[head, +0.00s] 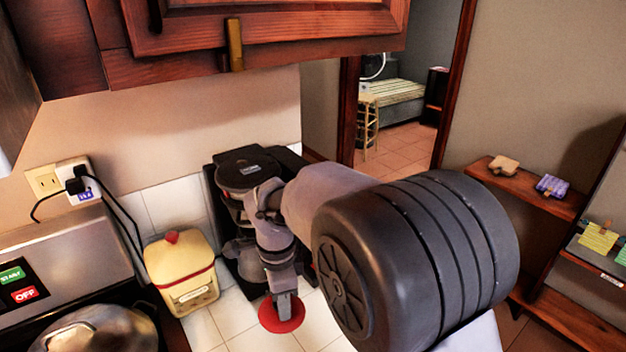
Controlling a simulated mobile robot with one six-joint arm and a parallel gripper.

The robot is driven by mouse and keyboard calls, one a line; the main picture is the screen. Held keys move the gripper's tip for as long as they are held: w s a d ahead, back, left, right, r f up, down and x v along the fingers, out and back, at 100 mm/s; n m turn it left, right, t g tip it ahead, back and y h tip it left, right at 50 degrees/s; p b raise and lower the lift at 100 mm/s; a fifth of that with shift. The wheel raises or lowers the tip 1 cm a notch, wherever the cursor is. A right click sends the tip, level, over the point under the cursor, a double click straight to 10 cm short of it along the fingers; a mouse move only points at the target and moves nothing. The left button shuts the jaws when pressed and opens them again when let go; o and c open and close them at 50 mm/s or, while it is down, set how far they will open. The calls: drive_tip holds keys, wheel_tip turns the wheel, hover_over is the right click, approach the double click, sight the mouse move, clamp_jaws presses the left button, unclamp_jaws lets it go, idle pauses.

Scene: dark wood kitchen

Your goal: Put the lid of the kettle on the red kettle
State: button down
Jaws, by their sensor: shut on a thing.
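My gripper (284,302) points down over the white tiled counter and is shut on a red round piece, which looks like the kettle lid (281,322). The fingers cover the lid's middle, and its red rim shows around them. I cannot tell how high it is above the tiles. The red kettle is not clearly visible.
A black coffee maker (228,262) stands behind my gripper. A yellow canister (180,275) with a red heart on top stands to the left. A lidded metal pot (95,332) is at bottom left. Wooden cabinets (270,30) hang above. Shelves (530,188) stand at right.

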wheel_tip(320, 180, up, 4)
drive_tip(key=shift+f+p, duration=0.15)
drive_tip(key=shift+p, duration=0.7)
drive_tip(key=s+d+f+n+b, duration=0.1)
drive_tip(key=d+f+n+b, duration=0.1)
drive_tip(key=d+f+n, duration=0.2)
drive_tip(key=s+d+f+n+b, duration=0.1)
drive_tip(key=d+f+n, duration=0.4)
drive_tip(key=d, duration=0.5)
drive_tip(key=d+f+n+b, duration=0.3)
drive_tip(key=d+f+n, duration=0.1)
drive_tip(key=d, duration=0.3)
drive_tip(key=shift+s+d+f+n+b, duration=0.2)
drive_tip(key=shift+s+f+n+b, duration=0.15)
drive_tip(key=shift+f, duration=0.35)
drive_tip(key=shift+s+d+n, duration=0.1)
drive_tip(key=shift+n, duration=0.15)
